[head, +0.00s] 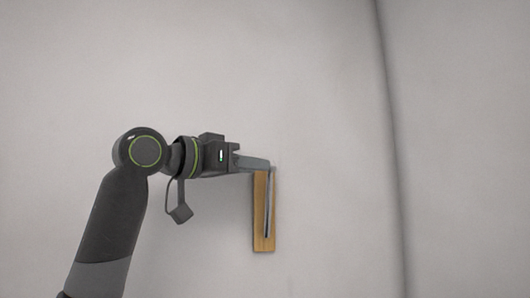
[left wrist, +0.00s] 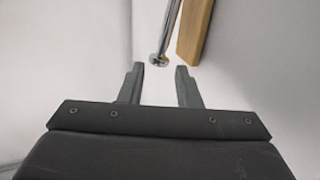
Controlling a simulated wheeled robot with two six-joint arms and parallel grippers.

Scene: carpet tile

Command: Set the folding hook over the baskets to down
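The folding hook is a thin metal bar (head: 268,208) on a narrow upright wooden board (head: 259,225) on the wall. The bar runs nearly parallel to the board. Its hinge end cannot be made out. My left gripper (head: 268,163) is at the top end of the board and covers the bar's upper end in the head view. In the left wrist view the gripper (left wrist: 160,70) is open. The bar's rounded end (left wrist: 158,60) lies just beyond the gap between the fingertips, with the board (left wrist: 196,32) to its right. My right gripper is not in view.
The pale wall (head: 330,90) around the board is bare. A dark vertical seam (head: 390,120) runs down it at the right. No baskets show in either view.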

